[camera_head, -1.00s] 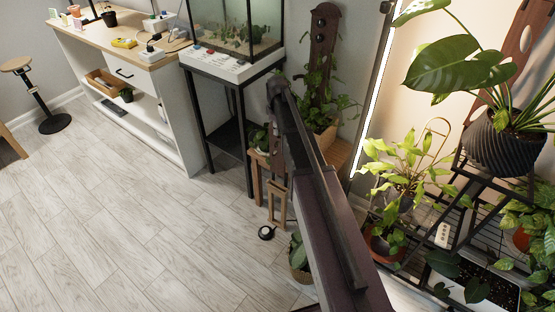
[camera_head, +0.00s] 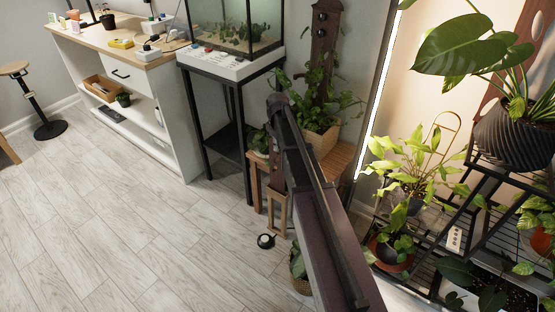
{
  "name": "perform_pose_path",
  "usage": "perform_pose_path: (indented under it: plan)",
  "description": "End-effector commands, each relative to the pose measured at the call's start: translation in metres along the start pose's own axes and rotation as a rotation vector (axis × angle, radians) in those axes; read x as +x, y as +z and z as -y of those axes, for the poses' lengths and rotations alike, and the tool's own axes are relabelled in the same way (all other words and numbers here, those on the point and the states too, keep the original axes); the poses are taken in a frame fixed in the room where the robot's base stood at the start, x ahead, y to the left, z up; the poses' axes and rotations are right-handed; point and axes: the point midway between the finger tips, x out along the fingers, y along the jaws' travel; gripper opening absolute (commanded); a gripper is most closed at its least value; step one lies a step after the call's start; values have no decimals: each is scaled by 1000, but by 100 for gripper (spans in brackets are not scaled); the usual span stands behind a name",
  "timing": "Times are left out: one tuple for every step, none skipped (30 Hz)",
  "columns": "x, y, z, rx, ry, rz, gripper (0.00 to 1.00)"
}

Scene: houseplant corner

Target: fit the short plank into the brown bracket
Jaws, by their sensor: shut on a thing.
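My dark arm reaches from the bottom right up to a joint, then drops down in front of a wooden stool. My gripper (camera_head: 277,190) is at the lower end of that dark link, small and hard to make out. It is shut on a light wooden piece, apparently the short plank (camera_head: 278,200), above the floor. Its outline blends with the wooden stool beside it, so I cannot tell its exact extent. I cannot make out the brown bracket; my arm covers part of the area behind it.
The wooden stool (camera_head: 340,158) bears a potted plant. A terrarium on a black stand (camera_head: 208,110) and a white cabinet (camera_head: 175,120) stand to the left. A black plant rack (camera_head: 480,165) fills the right.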

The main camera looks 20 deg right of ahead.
Motion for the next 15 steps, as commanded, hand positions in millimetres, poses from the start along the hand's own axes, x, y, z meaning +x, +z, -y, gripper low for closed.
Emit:
perform_pose_path:
  plan:
    - [2,0,0,0,0,0,0]
    - [2,0,0,0,0,0,0]
    - [1,0,0,0,0,0,0]
    - [1,0,0,0,0,0,0]
    - [1,0,0,0,0,0,0]
    - [1,0,0,0,0,0,0]
    - [1,0,0,0,0,0,0]
    - [1,0,0,0,0,0,0]
    - [1,0,0,0,0,0,0]
    - [1,0,0,0,0,0,0]
    - [1,0,0,0,0,0,0]
    - [2,0,0,0,0,0,0]
    - [2,0,0,0,0,0,0]
    - [3,0,0,0,0,0,0]
    - [5,0,0,0,0,0,0]
